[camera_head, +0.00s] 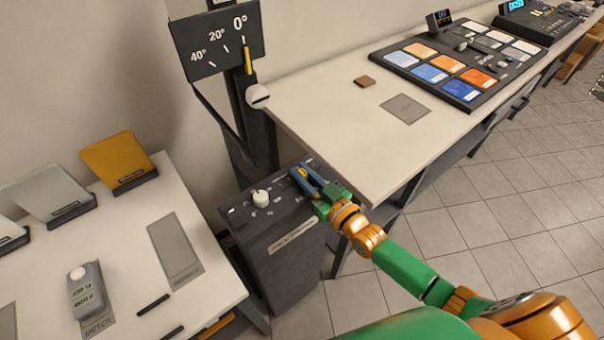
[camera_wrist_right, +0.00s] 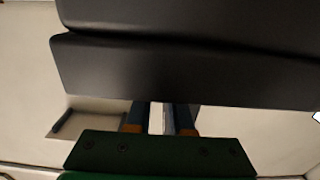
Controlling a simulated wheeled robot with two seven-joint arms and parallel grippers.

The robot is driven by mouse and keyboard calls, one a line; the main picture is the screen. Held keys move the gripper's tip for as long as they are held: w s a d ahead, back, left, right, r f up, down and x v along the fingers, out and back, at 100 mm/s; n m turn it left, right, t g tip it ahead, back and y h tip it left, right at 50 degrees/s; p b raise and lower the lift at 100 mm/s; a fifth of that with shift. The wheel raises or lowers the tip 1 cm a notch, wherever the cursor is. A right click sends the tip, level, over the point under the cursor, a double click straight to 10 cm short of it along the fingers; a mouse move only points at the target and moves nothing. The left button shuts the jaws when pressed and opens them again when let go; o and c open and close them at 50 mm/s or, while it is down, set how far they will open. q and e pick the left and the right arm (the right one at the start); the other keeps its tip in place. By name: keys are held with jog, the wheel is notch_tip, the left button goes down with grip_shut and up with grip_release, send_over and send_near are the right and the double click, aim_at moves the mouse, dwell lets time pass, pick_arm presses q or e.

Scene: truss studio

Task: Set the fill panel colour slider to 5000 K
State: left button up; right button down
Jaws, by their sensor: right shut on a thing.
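The dark control box (camera_head: 285,265) stands between the two tables, with a white round knob (camera_head: 260,197) on its top and a pale label (camera_head: 292,236) on its front, too small to read. My right gripper (camera_head: 305,180) reaches over the right part of the box top, its blue fingers closed on a small part there. That part, likely the slider's handle, is hidden by the fingers, and its scale setting cannot be read. The wrist view shows the two blue fingers (camera_wrist_right: 160,118) close together below a dark body. My left gripper is out of view.
A tilt scale (camera_head: 215,42) with a pointer at 0° and a post stand behind the box. The right table (camera_head: 330,115) edge is close beside my right gripper. A meter (camera_head: 87,290) and coloured cards stand on the left table (camera_head: 140,225).

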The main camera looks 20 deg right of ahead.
jog(key=shift+w+d+b, duration=0.2)
jog(key=shift+d, duration=0.35)
jog(key=shift+w+d+b, duration=0.15)
jog(key=shift+d, duration=0.4)
jog(key=c, duration=0.8)
grip_release()
jog(key=shift+a, duration=0.1)
jog(key=v, duration=0.7)
